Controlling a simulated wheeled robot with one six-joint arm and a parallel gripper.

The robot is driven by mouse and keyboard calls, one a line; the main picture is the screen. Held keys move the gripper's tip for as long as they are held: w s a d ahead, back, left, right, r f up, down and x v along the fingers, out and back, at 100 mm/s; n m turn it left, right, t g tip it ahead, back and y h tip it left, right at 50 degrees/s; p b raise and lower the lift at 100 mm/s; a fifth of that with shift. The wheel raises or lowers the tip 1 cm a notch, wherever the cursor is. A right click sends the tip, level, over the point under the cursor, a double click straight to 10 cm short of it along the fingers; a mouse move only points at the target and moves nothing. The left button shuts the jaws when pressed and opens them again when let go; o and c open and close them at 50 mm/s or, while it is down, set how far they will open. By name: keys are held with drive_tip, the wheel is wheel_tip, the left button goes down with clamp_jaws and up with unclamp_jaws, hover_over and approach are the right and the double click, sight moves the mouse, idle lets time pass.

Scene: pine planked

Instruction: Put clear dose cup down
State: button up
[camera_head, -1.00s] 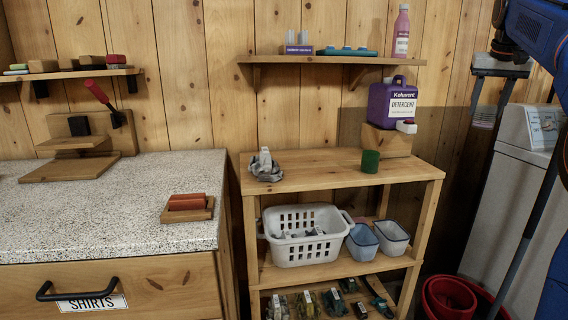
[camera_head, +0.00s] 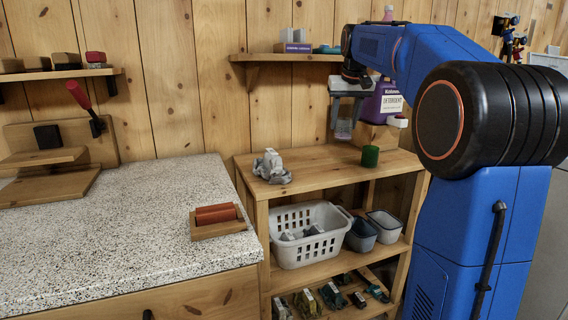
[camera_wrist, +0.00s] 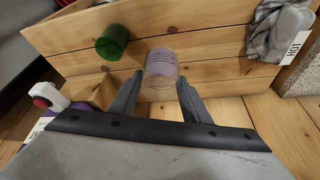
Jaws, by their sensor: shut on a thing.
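The clear dose cup (camera_wrist: 161,66) is see-through with fine rings and sits between the two fingertips in the wrist view. My gripper (camera_wrist: 158,78) is shut on it. In the head view my gripper (camera_head: 346,108) hangs over the back part of the wooden shelf unit's top (camera_head: 325,172), left of the purple detergent jug. The cup (camera_head: 343,131) shows below the fingers, faint against the planks. In the wrist view bare wood of the top lies beyond the cup, and the cup appears held above it.
A green cup (camera_head: 370,156) stands on the top, near the detergent jug (camera_head: 386,104) on its wooden block. A crumpled grey cloth (camera_head: 271,170) lies at the left. The top between cloth and green cup is clear. A wall shelf (camera_head: 290,57) runs above.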

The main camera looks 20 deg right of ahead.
sight(338, 137)
drive_tip(key=shift+w+a+f, duration=0.2)
drive_tip(key=shift+a+f, duration=0.35)
drive_tip(key=shift+a, duration=0.1)
wheel_tip(338, 137, down, 5)
drive_tip(key=shift+a+r, duration=0.1)
drive_tip(key=shift+r, duration=0.1)
drive_tip(key=shift+f, duration=2.3)
drive_tip(key=shift+f, duration=0.15)
drive_tip(key=o, duration=1)
drive_tip(key=v, duration=1.2)
